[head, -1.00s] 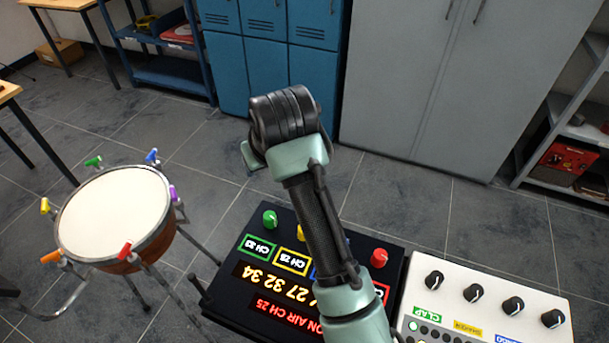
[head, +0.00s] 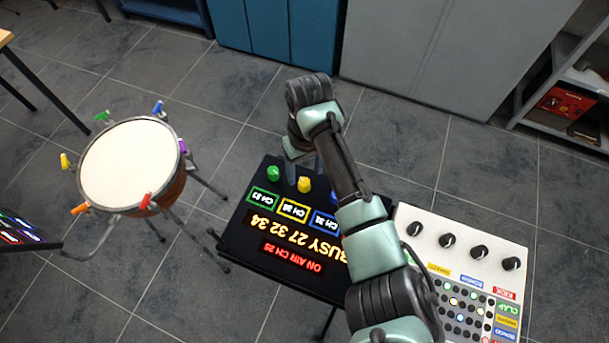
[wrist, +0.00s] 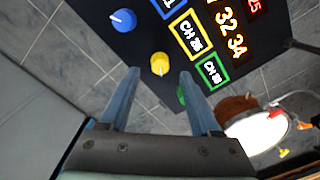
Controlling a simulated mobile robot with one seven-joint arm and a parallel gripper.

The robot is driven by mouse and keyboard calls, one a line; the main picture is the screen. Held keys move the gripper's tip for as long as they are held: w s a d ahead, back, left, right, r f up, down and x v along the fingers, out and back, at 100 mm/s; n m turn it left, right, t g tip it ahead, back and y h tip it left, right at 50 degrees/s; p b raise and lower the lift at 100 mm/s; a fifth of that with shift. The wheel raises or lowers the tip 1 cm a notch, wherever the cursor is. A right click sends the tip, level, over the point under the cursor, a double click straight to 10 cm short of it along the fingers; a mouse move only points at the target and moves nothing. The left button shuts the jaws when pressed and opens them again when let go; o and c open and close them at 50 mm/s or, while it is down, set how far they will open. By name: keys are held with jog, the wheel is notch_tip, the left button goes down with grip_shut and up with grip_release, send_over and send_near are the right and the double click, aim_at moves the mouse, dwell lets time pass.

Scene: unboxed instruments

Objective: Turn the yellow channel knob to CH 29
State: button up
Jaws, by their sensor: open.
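The yellow channel knob (head: 304,184) stands on the far edge of a black panel (head: 245,236), beside the green knob (head: 273,173). A yellow-framed display (head: 293,210) below it reads CH and a number starting with 2; its last digit is too small to be sure of. My gripper (head: 305,160) is open just beyond the panel's far edge, close to the yellow knob. In the wrist view the yellow knob (wrist: 159,63) shows between and just ahead of the fingertips (wrist: 160,73), with no clear contact. The blue knob (wrist: 123,20) is to its left.
The panel's lit text reads BUSY 27 32 34 and ON AIR CH 25. A white mixer-like box (head: 432,218) with black knobs stands right of the panel. A drum (head: 128,162) with coloured pegs stands left. My arm hides the panel's right part.

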aim_at(304, 181)
jog(key=shift+a+f, duration=0.1)
jog(key=shift+f, duration=2.25)
grip_shut()
